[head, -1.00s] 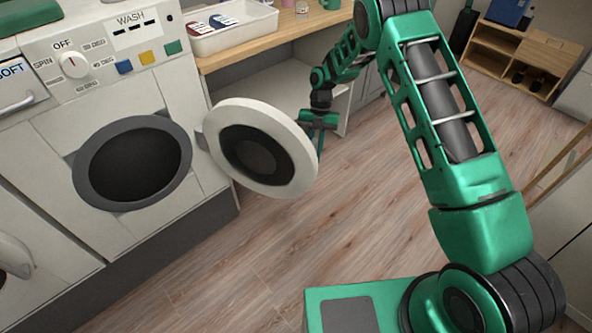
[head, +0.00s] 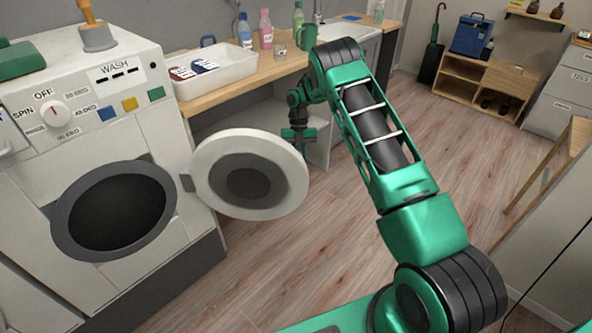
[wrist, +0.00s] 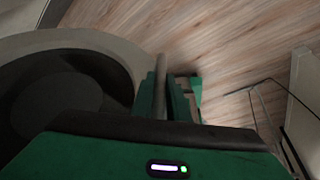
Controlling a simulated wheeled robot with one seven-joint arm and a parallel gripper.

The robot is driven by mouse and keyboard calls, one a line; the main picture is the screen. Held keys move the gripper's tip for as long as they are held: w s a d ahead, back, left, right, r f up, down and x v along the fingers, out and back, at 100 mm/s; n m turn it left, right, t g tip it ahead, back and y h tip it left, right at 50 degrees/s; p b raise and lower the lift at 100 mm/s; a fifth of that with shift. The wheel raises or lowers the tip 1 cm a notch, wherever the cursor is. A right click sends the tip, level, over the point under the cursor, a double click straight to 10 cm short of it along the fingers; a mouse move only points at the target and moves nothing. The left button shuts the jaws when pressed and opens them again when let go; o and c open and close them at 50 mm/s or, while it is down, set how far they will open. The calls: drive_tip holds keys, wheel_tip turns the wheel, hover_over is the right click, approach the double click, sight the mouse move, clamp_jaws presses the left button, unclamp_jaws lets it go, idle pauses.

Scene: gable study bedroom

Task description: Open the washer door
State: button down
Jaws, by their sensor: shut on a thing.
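The washer (head: 152,132) stands at the left with its dark round opening (head: 113,212) uncovered. Its round white door (head: 210,176) with a dark grey centre is swung open to the right of the opening. My gripper (head: 299,146) is at the door's far right edge, partly hidden behind the rim in the head view. In the wrist view my gripper's green fingers (wrist: 164,98) are shut on the rim of the door (wrist: 118,50). The exact contact is partly hidden by my gripper's body.
A wooden counter (head: 222,94) behind the door holds a white tray (head: 214,77), several bottles and a sink. A low wooden shelf (head: 470,75) stands at the back, and a pale cabinet (head: 567,85) at the right. The wood floor (head: 330,225) in the middle is clear.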

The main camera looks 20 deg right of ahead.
drive_tip(key=shift+w+a, duration=0.1)
drive_tip(key=shift+a, duration=0.25)
drive_tip(key=c, duration=1.7)
unclamp_jaws()
drive_tip(key=shift+f, duration=0.1)
drive_tip(key=shift+d, duration=0.25)
drive_tip(key=shift+v, duration=5.45)
